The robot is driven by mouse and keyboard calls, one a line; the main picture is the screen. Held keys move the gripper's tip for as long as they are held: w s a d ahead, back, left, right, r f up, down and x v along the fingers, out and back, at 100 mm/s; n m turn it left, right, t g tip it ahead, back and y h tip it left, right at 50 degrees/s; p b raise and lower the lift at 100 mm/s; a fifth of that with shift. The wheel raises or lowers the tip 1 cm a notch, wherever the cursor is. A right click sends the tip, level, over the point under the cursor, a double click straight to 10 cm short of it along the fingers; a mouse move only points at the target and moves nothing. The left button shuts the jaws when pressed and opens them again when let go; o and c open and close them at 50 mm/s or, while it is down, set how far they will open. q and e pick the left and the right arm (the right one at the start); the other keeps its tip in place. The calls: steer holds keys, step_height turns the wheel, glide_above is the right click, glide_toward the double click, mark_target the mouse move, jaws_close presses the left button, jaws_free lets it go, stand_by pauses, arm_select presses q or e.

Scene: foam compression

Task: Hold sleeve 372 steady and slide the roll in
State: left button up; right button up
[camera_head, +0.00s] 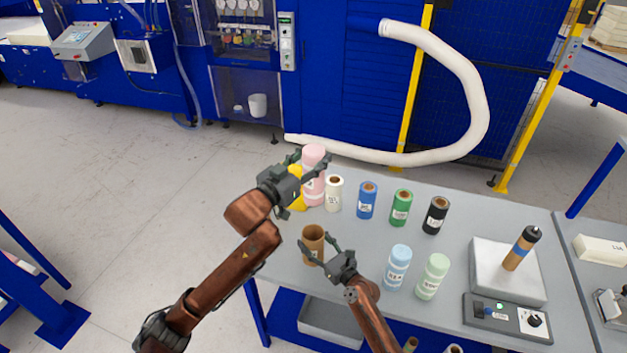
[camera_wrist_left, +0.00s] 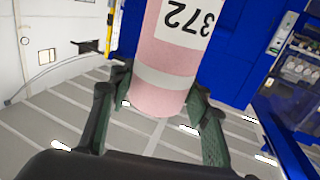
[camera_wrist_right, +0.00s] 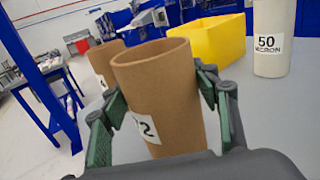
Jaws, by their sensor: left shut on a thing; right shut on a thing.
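A pink roll (camera_head: 313,156) with a white label reading 372 is in my left gripper (camera_head: 311,178). The left wrist view shows the fingers (camera_wrist_left: 160,88) shut on both sides of the roll (camera_wrist_left: 170,55), with floor beyond its end. A brown cardboard sleeve (camera_head: 312,238), open at the top, stands upright near the table's left edge. My right gripper (camera_head: 318,254) is shut on it. In the right wrist view the fingers (camera_wrist_right: 160,92) clasp the sleeve (camera_wrist_right: 163,100); its label is partly hidden, showing a 2. The roll and sleeve are apart.
A second brown tube (camera_wrist_right: 103,62) stands beside the held sleeve. A yellow bin (camera_wrist_right: 217,42) and white roll (camera_head: 334,194) are behind. Blue (camera_head: 366,200), green (camera_head: 401,207) and black (camera_head: 435,215) rolls stand rightward. Light-blue (camera_head: 397,268) and light-green (camera_head: 432,276) rolls stand nearer.

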arm_select(q)
steer(key=h, duration=0.1)
glide_above(307, 202)
steer(key=x, duration=0.2)
steer(key=shift+m+g, duration=0.4)
step_height(307, 202, down, 9)
steer(key=shift+d+r, duration=0.1)
steer(key=shift+d, duration=0.05)
steer(key=shift+f, duration=2.05)
steer(key=shift+w+f, duration=0.1)
steer(key=shift+f, duration=0.45)
steer(key=shift+f, duration=0.35)
steer(key=shift+f, duration=0.35)
steer(key=shift+f, duration=0.75)
steer(key=shift+f, duration=0.75)
steer(key=shift+f, duration=0.4)
steer(key=shift+f, duration=0.3)
